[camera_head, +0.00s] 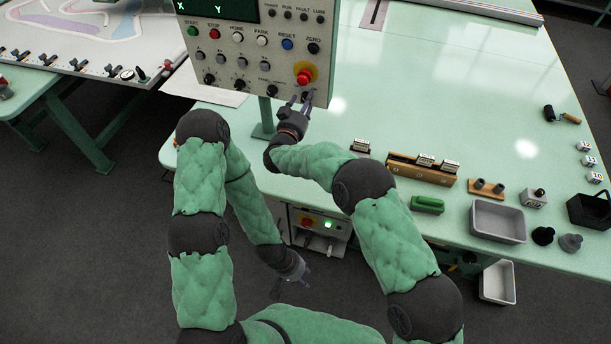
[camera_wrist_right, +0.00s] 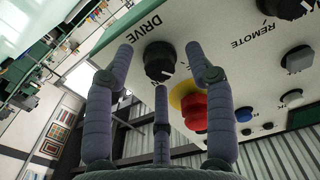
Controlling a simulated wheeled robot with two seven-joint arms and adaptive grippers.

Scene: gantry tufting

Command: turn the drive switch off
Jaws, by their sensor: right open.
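The drive switch (camera_wrist_right: 159,62) is a black round knob with a pale pointer line, beside the printed word DRIVE on the control panel (camera_head: 245,88). In the head view it is at the panel's lower right, mostly hidden by my right gripper (camera_head: 300,100). My right gripper is open, its fingers pointing at the panel. In the right wrist view the knob shows between the spread fingertips; I cannot tell whether they touch it. My left gripper (camera_head: 302,275) hangs low in front of the table, away from the panel, too small to tell its opening.
A red emergency button (camera_wrist_right: 194,108) on a yellow ring sits close beside the switch. Other black knobs and coloured buttons (camera_head: 213,34) fill the panel. The green table (camera_head: 450,90) carries a wooden block (camera_head: 422,170), a grey tray (camera_head: 497,221) and small tools.

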